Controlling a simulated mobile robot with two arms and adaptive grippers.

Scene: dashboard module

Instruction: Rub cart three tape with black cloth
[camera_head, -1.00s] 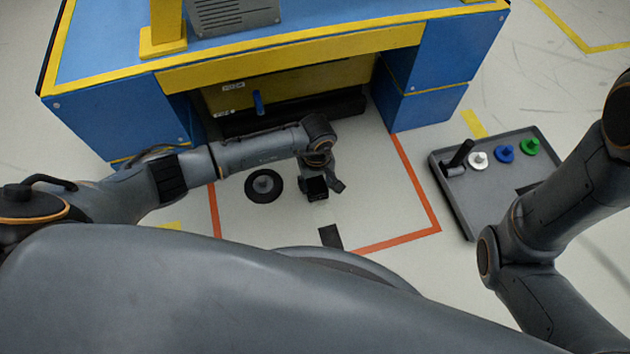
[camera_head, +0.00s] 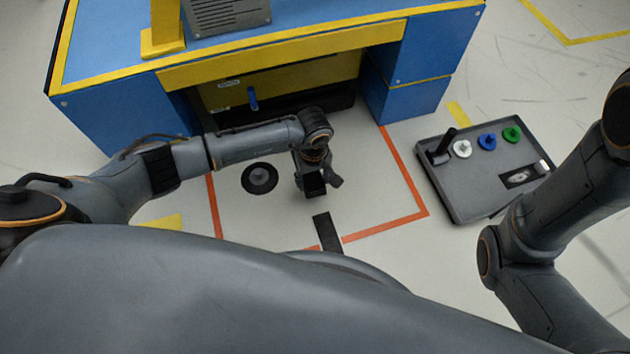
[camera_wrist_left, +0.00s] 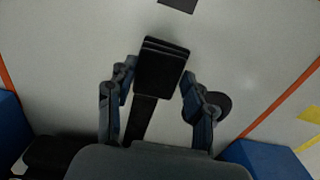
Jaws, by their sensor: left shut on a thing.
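My left gripper (camera_head: 318,185) hangs above the floor inside the orange tape outline (camera_head: 420,190), in front of the blue desk. In the left wrist view its fingers (camera_wrist_left: 157,78) are closed around a black, layered block-like piece (camera_wrist_left: 162,62), which looks like the black cloth. A narrower black part (camera_wrist_left: 142,118) runs back from it toward the palm. A black strip (camera_head: 328,233) lies on the floor near the front orange line, apart from the gripper. I cannot tell which tape belongs to cart three. My right arm shows at the right, but its gripper is out of view.
A black round disc (camera_head: 259,178) lies left of the gripper. The blue and yellow desk (camera_head: 410,98) stands behind. A grey tray (camera_head: 462,190) with a black upright handle and white, blue and green knobs is at right. Yellow tape (camera_head: 163,221) marks the floor at left.

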